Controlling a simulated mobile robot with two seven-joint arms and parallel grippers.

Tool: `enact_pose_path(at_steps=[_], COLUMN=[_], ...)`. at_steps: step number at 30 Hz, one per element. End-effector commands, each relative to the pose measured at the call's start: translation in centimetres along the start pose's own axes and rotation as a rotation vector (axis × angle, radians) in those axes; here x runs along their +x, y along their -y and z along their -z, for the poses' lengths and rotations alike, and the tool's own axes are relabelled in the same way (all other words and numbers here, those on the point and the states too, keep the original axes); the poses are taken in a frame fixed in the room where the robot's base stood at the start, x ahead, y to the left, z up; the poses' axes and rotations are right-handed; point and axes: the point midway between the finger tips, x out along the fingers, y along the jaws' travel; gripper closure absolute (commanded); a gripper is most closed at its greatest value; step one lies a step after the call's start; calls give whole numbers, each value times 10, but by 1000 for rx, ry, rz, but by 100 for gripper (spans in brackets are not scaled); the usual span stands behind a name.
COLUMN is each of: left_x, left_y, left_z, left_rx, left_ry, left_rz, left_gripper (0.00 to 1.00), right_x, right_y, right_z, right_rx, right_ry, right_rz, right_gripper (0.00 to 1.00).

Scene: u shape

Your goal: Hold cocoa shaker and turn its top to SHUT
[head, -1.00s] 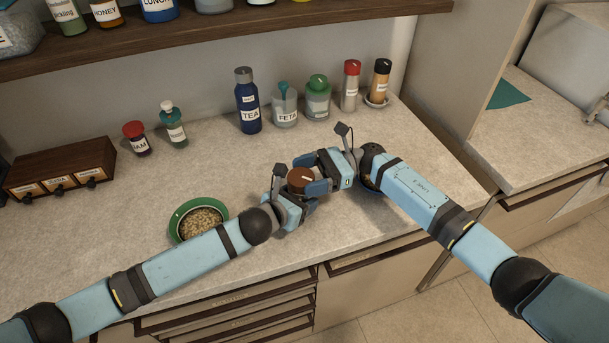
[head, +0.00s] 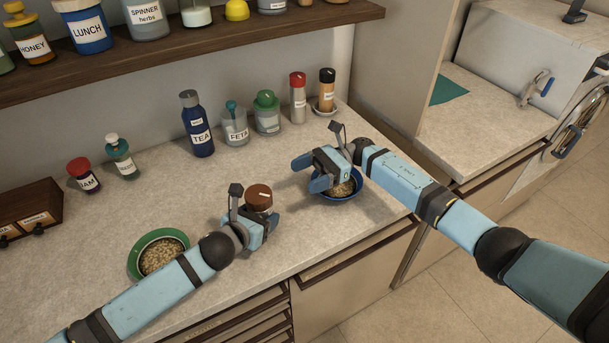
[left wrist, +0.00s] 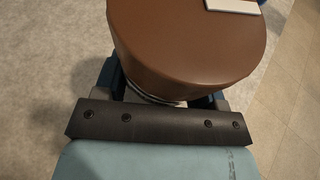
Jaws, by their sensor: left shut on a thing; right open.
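The cocoa shaker shows its brown round top (head: 259,197) with a pale mark on it, in the head view. My left gripper (head: 264,228) is shut on the shaker's body below the top, just above the counter or at it; I cannot tell which. In the left wrist view the brown top (left wrist: 185,50) fills the upper middle, with part of a white mark at its upper edge. Most of the body is hidden by the gripper. My right gripper (head: 312,174) is open and empty, to the right of the shaker and apart from it.
A blue bowl of grainy food (head: 340,190) is beneath my right gripper. A green bowl (head: 142,253) stands left of the shaker. Several containers, including the TEA bottle (head: 197,125) and FETA jar (head: 235,128), line the back. The counter between them and the shaker is clear.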

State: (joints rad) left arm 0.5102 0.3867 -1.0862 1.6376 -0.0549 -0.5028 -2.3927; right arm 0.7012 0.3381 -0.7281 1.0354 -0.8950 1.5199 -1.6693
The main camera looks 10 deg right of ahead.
Motion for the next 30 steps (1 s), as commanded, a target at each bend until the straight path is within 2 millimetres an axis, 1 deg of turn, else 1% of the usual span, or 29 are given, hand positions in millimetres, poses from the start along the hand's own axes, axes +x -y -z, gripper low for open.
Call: enact_pose_path(at_steps=[5,6,9,17,20,23,30], left_x=[0,0,0,-1,-6,-20,-72], left_y=[0,0,0,0,0,-1,-1], left_z=[0,0,0,0,0,0,1], left_rx=[0,0,0,0,1,2,2], left_ry=[0,0,0,0,0,1,-1], left_rz=[0,0,0,0,0,1,0], left_gripper=[73,26,6,6,6,6,6], right_x=[0,0,0,1,1,1,0], right_y=[0,0,0,0,0,0,0], right_z=[0,0,0,0,0,0,0], right_rx=[0,0,0,0,0,0,0], right_ry=[0,0,0,0,0,0,0], right_rz=[0,0,0,0,0,0,0], right_gripper=[24,24,24,24,24,24,24])
